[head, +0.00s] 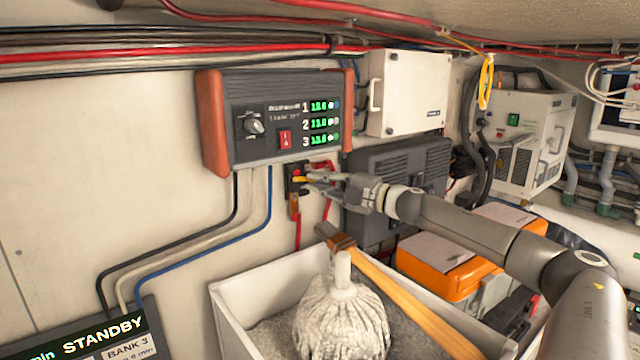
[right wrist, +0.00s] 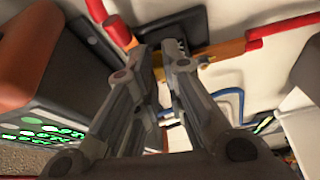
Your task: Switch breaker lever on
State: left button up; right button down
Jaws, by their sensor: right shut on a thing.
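The breaker (head: 292,178) is a small dark block on the wall below the grey charger panel. A small yellow-orange part, which looks like its lever (head: 302,181), shows at the tips of my right gripper (head: 312,179). My right gripper is shut on it, reaching in from the right. In the right wrist view the fingers (right wrist: 170,52) come close together at the dark breaker body (right wrist: 185,30). The fingers hide most of the lever there, so its exact angle cannot be told. My left gripper is not in view.
The charger panel (head: 277,118) with orange-red ends sits just above. Red cables (head: 328,205) and a copper strip (head: 295,205) hang by the breaker. Below stands a white bin (head: 232,312) with a mop (head: 342,318). An orange case (head: 440,266) lies to the right.

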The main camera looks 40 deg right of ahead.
jog(key=shift+r+n, duration=0.3)
jog(key=shift+n, duration=0.5)
jog(key=c, duration=1.5)
grip_release()
jog(key=shift+s+g, duration=0.1)
jog(key=shift+g, duration=0.2)
jog(key=v, duration=1.2)
jog(key=shift+a+r, duration=0.1)
